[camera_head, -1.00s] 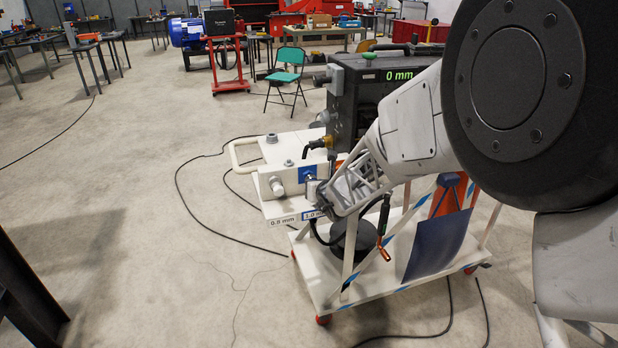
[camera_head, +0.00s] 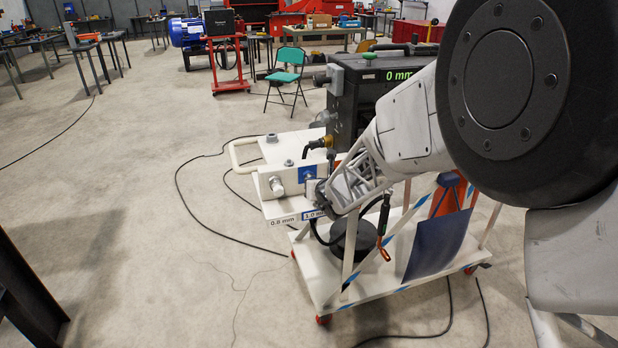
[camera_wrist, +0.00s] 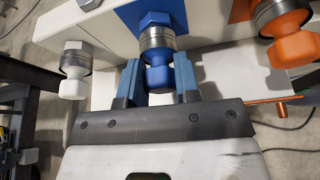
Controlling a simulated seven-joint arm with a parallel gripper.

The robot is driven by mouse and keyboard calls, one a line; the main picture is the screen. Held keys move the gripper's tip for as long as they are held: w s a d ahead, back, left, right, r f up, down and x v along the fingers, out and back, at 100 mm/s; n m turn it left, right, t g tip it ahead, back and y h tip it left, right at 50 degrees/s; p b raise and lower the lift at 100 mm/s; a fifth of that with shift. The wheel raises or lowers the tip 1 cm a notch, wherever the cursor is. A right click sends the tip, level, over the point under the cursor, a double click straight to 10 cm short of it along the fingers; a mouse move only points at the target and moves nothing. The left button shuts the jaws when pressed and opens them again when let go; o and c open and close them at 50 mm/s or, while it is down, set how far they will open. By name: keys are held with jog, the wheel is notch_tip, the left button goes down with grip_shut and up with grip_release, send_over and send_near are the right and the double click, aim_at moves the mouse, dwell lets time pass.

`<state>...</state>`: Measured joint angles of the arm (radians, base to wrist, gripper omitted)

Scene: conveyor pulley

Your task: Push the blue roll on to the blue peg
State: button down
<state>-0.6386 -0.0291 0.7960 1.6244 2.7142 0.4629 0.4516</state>
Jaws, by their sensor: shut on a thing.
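In the wrist view the blue roll (camera_wrist: 160,78) is a rounded blue piece with a metal collar behind it. The blue fingers of my gripper (camera_wrist: 158,66) stand on either side of the blue roll and are shut on it. A blue hex piece (camera_wrist: 154,20), perhaps part of the blue peg, is in line with the collar on a blue plate; where peg and roll meet is hard to tell. In the head view my gripper (camera_head: 316,191) is at the front of the white box, beside the blue plate (camera_head: 308,173); the roll is mostly hidden there.
A white knob (camera_wrist: 75,68) is left of the blue roll and an orange one (camera_wrist: 290,35) right of it. Open floor is to the left.

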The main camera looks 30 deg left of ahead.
jog(key=shift+w+a, duration=0.2)
grip_release()
dwell(0.9)
